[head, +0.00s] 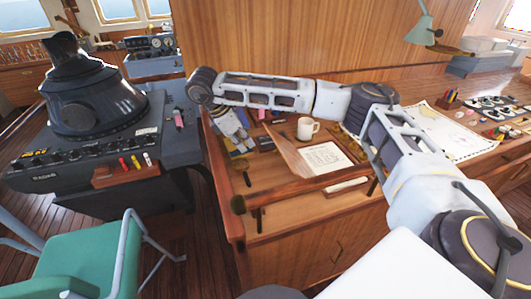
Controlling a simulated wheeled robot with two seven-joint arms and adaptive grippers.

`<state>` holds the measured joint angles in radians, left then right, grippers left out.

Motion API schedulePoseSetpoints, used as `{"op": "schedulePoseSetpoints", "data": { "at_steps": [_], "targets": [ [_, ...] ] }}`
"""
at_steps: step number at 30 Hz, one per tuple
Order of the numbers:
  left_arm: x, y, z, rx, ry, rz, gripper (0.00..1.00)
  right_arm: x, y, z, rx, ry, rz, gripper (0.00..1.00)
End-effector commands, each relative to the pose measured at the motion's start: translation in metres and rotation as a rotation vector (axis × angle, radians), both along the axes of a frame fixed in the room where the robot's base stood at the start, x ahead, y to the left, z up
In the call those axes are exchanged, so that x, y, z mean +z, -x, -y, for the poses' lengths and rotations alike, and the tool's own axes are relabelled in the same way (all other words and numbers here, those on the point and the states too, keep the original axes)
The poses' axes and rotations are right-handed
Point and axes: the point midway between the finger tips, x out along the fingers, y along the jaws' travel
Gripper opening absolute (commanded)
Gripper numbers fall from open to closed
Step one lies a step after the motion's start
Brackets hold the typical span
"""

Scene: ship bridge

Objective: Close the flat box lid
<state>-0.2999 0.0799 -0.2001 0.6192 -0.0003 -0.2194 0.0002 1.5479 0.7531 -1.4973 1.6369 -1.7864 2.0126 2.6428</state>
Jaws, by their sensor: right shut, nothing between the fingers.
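On the wooden desk, a brown wooden panel (285,148) stands tilted beside a white printed sheet. It looks like the raised lid of the flat box, but I cannot clearly make out the box body. My right arm reaches in from the right and over the back of the desk. My right gripper (240,147) points down left of the panel, apart from it as far as I can tell. It is shut and empty. My left gripper is not in view.
A white mug (306,128) stands behind the printed sheet (324,158). Small items lie around the gripper. A radar console (90,130) and green chair (85,255) stand left. A chart (450,132) lies right.

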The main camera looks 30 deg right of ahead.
Motion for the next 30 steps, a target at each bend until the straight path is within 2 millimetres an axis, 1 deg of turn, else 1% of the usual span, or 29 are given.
{"op": "schedulePoseSetpoints", "data": {
  "at_steps": [8,14,30],
  "targets": [
    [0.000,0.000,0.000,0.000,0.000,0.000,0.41,-0.001,0.000,-0.001,0.003,-0.003,-0.001,0.00],
    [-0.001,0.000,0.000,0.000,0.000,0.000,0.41,-0.006,0.001,0.001,0.004,-0.005,-0.002,0.00],
    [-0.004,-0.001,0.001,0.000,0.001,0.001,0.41,-0.037,0.004,0.014,0.004,-0.005,-0.003,0.00]
  ]
}}
